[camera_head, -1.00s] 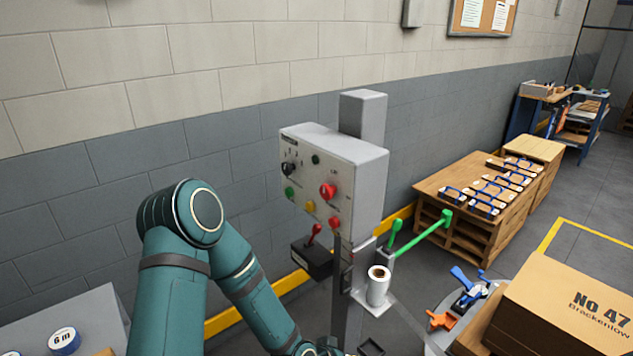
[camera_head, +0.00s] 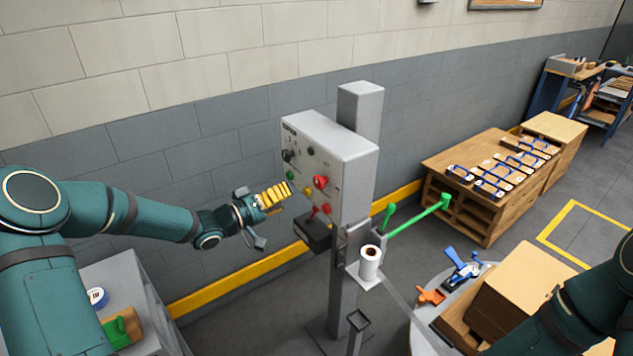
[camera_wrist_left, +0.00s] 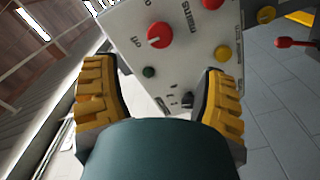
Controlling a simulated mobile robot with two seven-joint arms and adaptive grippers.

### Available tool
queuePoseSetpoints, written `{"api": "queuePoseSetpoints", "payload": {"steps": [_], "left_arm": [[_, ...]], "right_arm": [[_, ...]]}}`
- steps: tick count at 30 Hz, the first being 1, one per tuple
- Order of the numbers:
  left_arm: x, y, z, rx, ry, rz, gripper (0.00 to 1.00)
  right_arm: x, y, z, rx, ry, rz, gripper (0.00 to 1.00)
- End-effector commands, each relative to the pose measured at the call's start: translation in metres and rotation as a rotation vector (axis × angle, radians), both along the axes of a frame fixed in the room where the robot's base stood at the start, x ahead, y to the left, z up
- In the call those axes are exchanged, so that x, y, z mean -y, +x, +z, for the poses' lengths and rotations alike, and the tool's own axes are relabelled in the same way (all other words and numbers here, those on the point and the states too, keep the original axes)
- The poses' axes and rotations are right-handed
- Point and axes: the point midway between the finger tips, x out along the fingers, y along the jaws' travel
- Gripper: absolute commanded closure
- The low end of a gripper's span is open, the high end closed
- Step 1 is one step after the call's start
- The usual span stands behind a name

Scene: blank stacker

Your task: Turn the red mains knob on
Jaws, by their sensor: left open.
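The red mains knob (camera_head: 320,182) is on the front face of the grey control box (camera_head: 345,160). In the left wrist view the knob (camera_wrist_left: 159,35) sits between the words "off" and "mains", with a pale mark on its side toward "off". My left gripper (camera_head: 274,197) is open and empty, with yellow ridged fingers, in front of the box and to the left of the knob. In the left wrist view the open fingers (camera_wrist_left: 160,85) frame the panel, and the knob is beyond them, apart from both. My right gripper is out of view.
Near the knob are a green button (camera_wrist_left: 149,71), a yellow button (camera_wrist_left: 223,52) and a black knob (camera_wrist_left: 187,99). A white roll (camera_head: 370,262) and green-handled bars (camera_head: 415,215) are at the lower right.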

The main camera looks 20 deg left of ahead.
Motion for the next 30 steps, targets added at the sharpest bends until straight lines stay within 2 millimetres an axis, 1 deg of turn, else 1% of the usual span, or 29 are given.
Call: {"api": "queuePoseSetpoints", "payload": {"steps": [1, 9, 15, 21, 29, 30], "left_arm": [[0.008, 0.008, 0.000, 0.002, -0.002, -0.004, 0.28], [0.041, 0.050, 0.000, 0.000, -0.002, -0.003, 0.28], [0.058, 0.073, 0.000, 0.001, -0.001, -0.001, 0.28], [0.065, 0.083, 0.000, 0.001, 0.001, 0.000, 0.28], [0.066, 0.084, 0.000, -0.001, 0.001, 0.001, 0.28], [0.066, 0.084, 0.000, -0.001, 0.001, 0.001, 0.26]], "right_arm": [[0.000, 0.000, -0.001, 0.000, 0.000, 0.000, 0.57], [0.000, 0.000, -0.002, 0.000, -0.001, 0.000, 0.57], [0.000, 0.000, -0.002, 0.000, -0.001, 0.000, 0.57], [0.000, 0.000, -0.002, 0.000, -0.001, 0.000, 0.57], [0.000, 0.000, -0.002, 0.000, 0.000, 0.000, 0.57], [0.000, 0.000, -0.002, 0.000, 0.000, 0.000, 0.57]]}}
